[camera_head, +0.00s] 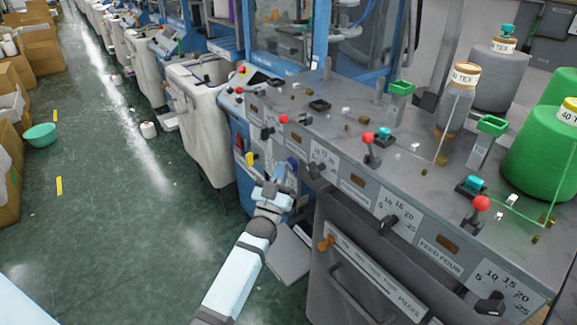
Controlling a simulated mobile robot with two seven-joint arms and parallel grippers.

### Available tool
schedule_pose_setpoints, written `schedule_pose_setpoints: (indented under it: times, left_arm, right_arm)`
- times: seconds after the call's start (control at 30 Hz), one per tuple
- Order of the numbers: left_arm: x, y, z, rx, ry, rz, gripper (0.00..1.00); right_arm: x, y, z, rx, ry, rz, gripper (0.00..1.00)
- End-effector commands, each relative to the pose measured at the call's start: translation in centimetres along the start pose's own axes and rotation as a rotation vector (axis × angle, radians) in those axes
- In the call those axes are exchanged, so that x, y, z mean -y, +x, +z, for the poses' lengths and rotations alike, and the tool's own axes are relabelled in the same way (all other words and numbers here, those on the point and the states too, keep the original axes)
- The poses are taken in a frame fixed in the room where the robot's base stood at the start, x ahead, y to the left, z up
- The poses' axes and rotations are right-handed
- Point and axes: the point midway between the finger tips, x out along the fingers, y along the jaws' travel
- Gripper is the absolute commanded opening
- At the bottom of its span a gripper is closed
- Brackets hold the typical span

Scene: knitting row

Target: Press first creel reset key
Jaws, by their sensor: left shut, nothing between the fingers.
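My left gripper (281,172) is at the front face of the grey machine panel (345,140), shut and empty. Teal keys stand on the panel top, one (385,133) beside a red-knobbed lever and one (473,184) nearer the front right. No readable label marks which key is the first creel reset key. My right gripper is not in view.
Red-knobbed levers (368,138) and dark dial knobs (387,224) line the panel. Yarn cones, one green (545,150), stand at the right. A grey drawer (350,270) is below. A white bin (205,120) stands left of the gripper. The green floor (110,230) is mostly clear.

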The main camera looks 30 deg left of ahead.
Motion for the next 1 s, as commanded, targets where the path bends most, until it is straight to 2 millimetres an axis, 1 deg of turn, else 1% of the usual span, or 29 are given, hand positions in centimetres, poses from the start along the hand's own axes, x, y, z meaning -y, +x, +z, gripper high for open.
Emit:
schedule_pose_setpoints:
  times: [0.17,0.7,1.0]
  left_arm:
    - [0.2,-0.3,-0.2,0.002,0.0,0.0,0.0]
    - [2.8,-3.8,-2.8,0.001,0.001,0.0,0.0]
    - [3.1,-4.2,-3.0,-0.001,0.0,0.0,0.0]
  right_arm:
    - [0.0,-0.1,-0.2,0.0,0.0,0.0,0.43]
    - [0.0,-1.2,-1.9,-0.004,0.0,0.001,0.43]
    - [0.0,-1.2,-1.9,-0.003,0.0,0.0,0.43]
